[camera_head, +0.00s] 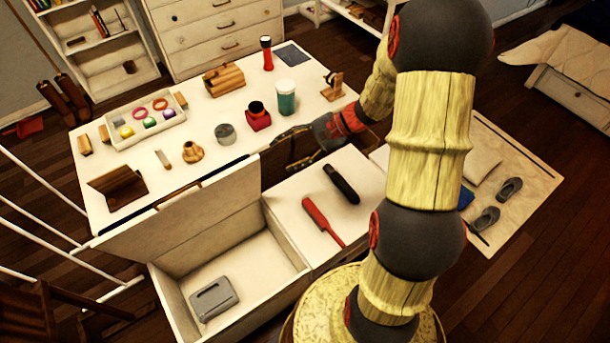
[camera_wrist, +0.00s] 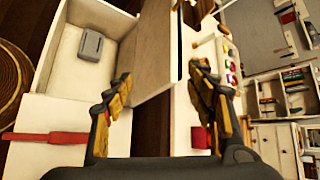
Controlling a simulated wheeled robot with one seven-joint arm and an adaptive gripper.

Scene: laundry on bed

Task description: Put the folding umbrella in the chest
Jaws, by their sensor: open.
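The chest (camera_head: 297,268) is white, with its lid (camera_head: 215,211) raised; it also shows in the wrist view (camera_wrist: 124,21). A dark, elongated object (camera_head: 341,184), which looks like the folding umbrella, lies on the white surface right of the chest's open compartment. I cannot make it out in the wrist view. A red, handled object (camera_head: 322,221) lies beside it and shows in the wrist view (camera_wrist: 45,137). My gripper (camera_head: 284,153) is open and empty, above and beyond the dark object, near the table edge; its spread fingers show in the wrist view (camera_wrist: 160,78).
A grey box-like item (camera_head: 214,298) lies inside the chest. The white table (camera_head: 240,148) behind holds a tray of coloured items (camera_head: 143,121), a teal jar (camera_head: 286,98), a red container (camera_head: 257,117) and wooden pieces. The raised lid stands between the chest's opening and the table.

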